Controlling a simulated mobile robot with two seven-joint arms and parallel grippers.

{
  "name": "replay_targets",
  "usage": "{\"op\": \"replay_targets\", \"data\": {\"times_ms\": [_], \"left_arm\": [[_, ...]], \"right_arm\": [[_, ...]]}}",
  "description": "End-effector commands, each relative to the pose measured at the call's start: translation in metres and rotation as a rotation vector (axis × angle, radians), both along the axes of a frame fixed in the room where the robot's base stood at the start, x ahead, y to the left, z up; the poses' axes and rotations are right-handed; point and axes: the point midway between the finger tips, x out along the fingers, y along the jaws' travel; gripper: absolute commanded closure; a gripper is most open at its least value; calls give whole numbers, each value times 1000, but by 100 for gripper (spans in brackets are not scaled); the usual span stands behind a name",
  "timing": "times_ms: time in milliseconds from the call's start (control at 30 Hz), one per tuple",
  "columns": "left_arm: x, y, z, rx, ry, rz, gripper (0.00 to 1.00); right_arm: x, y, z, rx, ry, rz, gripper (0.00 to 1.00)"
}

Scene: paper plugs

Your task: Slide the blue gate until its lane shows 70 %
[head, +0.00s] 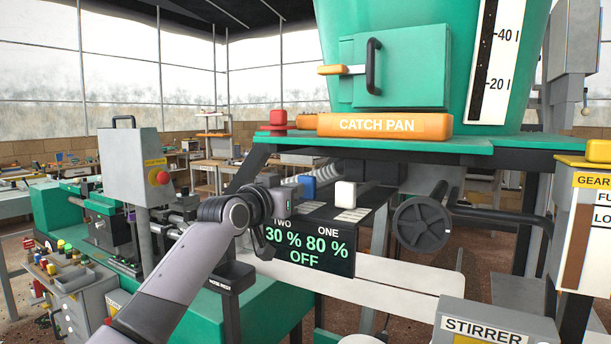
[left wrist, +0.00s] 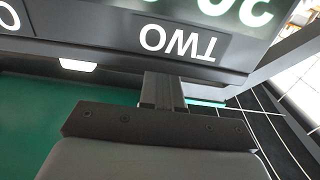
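The blue gate (head: 308,188) is a small block on the feeder, left of the white gate (head: 345,195). Below them the dark display (head: 318,243) reads TWO 30 %, ONE 80 % and OFF. The label TWO shows upside down in the left wrist view (left wrist: 178,43). My left gripper (head: 287,200) is just left of the blue gate and at about its height; I cannot tell whether they touch. In the left wrist view its fingers (left wrist: 163,90) are together in one narrow stub, their tips hidden at the display's edge. My right gripper is out of view.
A green shelf with the orange catch pan (head: 376,126) hangs above the gates. A dark handwheel (head: 422,222) stands to the right, with the stirrer box (head: 490,326) below. A grey control box with a red button (head: 162,177) stands at the left.

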Motion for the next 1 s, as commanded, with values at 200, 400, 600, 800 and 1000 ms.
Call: {"op": "replay_targets", "data": {"times_ms": [200, 400, 600, 800, 1000], "left_arm": [[0, 0, 0, 0, 0, 0, 100], [0, 0, 0, 0, 1, 0, 100], [-2, 2, -1, 0, 0, 0, 100], [-5, 4, -1, 1, 0, 0, 100], [-9, 6, 0, -1, 0, -1, 100]], "right_arm": [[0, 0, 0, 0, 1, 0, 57], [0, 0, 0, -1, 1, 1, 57], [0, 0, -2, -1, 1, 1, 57], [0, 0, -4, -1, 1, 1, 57], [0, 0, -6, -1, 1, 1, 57]]}}
